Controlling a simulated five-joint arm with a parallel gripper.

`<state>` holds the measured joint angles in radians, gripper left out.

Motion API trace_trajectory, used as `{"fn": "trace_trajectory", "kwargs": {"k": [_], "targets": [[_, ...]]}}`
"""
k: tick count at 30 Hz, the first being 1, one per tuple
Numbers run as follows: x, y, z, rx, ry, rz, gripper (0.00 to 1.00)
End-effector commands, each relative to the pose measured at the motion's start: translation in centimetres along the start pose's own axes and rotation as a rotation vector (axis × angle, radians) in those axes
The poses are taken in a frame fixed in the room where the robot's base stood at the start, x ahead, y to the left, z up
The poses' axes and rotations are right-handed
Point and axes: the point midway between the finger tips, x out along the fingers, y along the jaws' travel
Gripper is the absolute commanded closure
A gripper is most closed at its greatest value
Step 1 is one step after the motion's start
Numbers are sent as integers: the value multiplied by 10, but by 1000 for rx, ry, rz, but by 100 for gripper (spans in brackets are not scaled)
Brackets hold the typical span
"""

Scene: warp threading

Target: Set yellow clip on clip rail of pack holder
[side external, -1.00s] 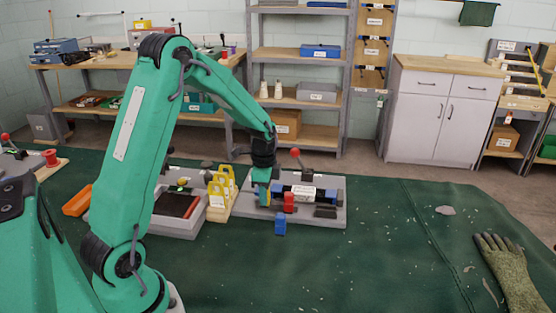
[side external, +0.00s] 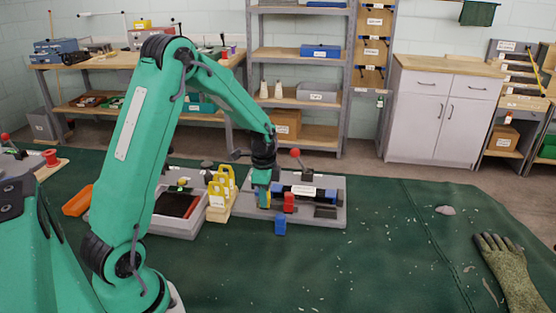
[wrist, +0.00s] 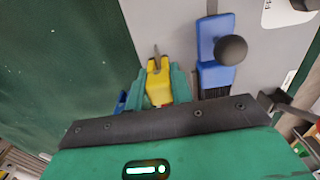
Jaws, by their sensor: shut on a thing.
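The yellow clip (wrist: 158,82) is held between the two green fingers of my gripper (wrist: 160,88) in the wrist view. A thin metal tip sticks out ahead of the clip over the grey plate. In the side view my gripper (side external: 263,196) points down at the left part of the grey pack holder (side external: 334,219), and the clip shows only as a small yellow patch. A red block (side external: 289,202) stands just right of the gripper. I cannot make out the clip rail, nor whether the clip touches the holder.
A blue lever with a dark knob (wrist: 231,50) is close right of the clip in the wrist view. A blue block (side external: 280,224) is at the holder's front edge. A wooden stand with yellow pieces (side external: 217,199) is on the left.

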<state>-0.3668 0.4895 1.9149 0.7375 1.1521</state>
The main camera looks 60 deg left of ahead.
Motion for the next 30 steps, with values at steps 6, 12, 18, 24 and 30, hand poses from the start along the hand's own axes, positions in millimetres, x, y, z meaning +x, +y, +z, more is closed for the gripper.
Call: {"fn": "trace_trajectory", "kwargs": {"k": [6,12,18,24,30], "targets": [[0,0,0,0,0,0,99],[2,0,0,0,0,0,99],[4,0,0,0,0,0,99],[6,0,0,0,0,0,99],[6,0,0,0,0,0,74]]}}
